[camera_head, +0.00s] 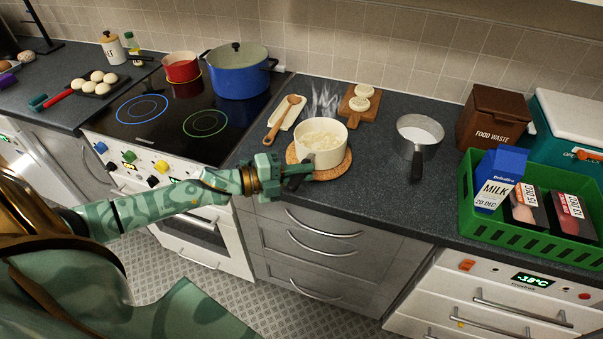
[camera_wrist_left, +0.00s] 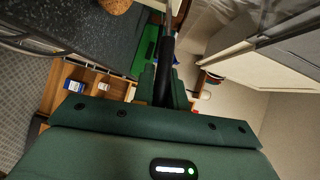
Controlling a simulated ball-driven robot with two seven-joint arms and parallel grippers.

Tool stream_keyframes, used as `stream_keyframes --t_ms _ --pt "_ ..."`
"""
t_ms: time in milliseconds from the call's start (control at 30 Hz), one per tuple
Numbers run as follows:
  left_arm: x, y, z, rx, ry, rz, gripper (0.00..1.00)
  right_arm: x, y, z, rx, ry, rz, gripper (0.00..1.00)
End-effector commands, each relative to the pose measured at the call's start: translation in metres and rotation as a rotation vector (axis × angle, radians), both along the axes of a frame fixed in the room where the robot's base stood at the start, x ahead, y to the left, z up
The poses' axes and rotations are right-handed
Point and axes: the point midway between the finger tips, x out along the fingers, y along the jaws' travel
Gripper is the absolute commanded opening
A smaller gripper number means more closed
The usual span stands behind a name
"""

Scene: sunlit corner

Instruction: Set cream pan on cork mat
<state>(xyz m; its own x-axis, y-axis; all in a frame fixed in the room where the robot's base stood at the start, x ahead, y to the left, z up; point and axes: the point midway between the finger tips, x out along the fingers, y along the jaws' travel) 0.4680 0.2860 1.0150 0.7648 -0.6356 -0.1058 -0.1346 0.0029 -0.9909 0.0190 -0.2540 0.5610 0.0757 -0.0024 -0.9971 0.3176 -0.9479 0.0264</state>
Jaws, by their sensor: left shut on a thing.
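The cream pan (camera_head: 322,157) is upright over the round cork mat (camera_head: 333,174), with pale food inside. The mat's rim shows around its left, front and right. I cannot tell whether the pan's base touches the mat or is slightly above it. My left gripper (camera_head: 291,173) is shut on the pan's dark handle at the front left of the pan. In the left wrist view the dark handle (camera_wrist_left: 165,72) runs up between the fingers, and a bit of the cork mat (camera_wrist_left: 115,5) shows at the top. My right gripper is not in view.
A wooden spoon (camera_head: 289,108) on a rest and a small board (camera_head: 358,106) with pale rounds stand behind the pan. Steam rises there. The stove (camera_head: 165,112) is at left.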

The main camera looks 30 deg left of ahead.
Motion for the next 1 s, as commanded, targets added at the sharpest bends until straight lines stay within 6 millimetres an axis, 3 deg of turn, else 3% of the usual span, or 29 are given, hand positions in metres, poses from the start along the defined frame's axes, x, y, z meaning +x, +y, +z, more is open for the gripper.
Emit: stream_keyframes --t_ms 33,100,467,1000 --pt "-0.001 0.000 -0.001 0.000 0.003 0.000 0.20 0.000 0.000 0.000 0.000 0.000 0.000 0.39" --pt "-0.001 0.000 0.000 0.000 0.003 0.000 0.36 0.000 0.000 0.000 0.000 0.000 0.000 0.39" --pt "-0.006 0.004 -0.001 0.000 0.005 0.001 0.36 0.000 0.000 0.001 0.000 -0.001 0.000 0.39" --pt "-0.085 0.070 0.012 0.000 0.005 0.001 0.36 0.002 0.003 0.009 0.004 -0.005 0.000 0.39"
